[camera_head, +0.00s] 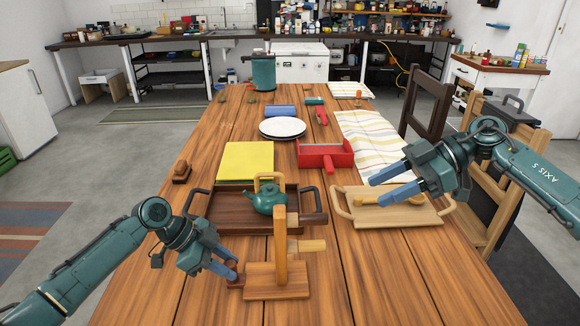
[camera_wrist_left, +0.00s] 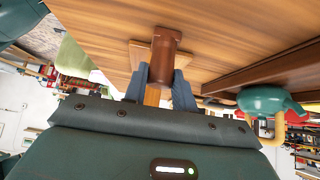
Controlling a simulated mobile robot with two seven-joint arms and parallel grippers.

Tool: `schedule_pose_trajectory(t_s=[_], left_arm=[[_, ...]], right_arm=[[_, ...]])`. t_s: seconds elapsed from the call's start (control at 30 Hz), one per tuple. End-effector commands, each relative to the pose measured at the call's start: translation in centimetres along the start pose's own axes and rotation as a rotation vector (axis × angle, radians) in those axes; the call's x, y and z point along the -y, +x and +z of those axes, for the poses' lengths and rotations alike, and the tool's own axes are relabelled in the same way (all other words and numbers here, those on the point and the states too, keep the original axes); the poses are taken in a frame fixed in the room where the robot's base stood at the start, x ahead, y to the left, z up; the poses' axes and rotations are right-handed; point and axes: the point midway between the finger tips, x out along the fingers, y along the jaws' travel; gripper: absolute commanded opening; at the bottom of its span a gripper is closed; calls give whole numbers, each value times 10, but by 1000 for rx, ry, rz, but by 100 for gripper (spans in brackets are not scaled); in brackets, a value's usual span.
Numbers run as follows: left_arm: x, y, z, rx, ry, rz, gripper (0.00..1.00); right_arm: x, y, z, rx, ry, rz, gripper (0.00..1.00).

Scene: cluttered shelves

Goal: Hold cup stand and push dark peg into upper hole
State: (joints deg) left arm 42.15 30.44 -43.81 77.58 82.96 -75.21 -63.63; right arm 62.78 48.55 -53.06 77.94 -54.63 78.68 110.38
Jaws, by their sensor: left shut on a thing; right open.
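The cup stand (camera_head: 280,238) stands upright near the table's front, a light wooden post on a flat base. My right gripper (camera_head: 374,189) is open and empty, right of the stand.
A dark tray (camera_head: 230,214) with a teal teapot (camera_head: 264,199) lies close behind the stand. A light tray (camera_head: 400,216) with a wooden utensil (camera_head: 378,201) lies beneath my right gripper. A red box (camera_head: 340,158) and yellow sheet (camera_head: 246,160) are farther back. The front right tabletop is clear.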

Motion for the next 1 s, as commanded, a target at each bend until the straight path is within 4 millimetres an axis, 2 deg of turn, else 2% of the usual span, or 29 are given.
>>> schedule_pose_trajectory(t_s=[0.1,0.13,0.43,0.77,0.87,1.0], left_arm=[[0,0,0,0,0,0,0],[0,0,0,0,0,0,27],[0,0,0,0,0,0,52],[0,-6,0,0,0,-1,52],[1,-20,0,-1,1,-3,52],[1,-50,0,1,0,-4,52]], right_arm=[[0,0,0,0,0,0,45],[0,0,0,0,0,0,45],[0,1,0,0,0,0,45],[0,1,0,0,0,-1,45],[0,1,0,0,0,-1,45],[0,1,0,0,0,0,45]])
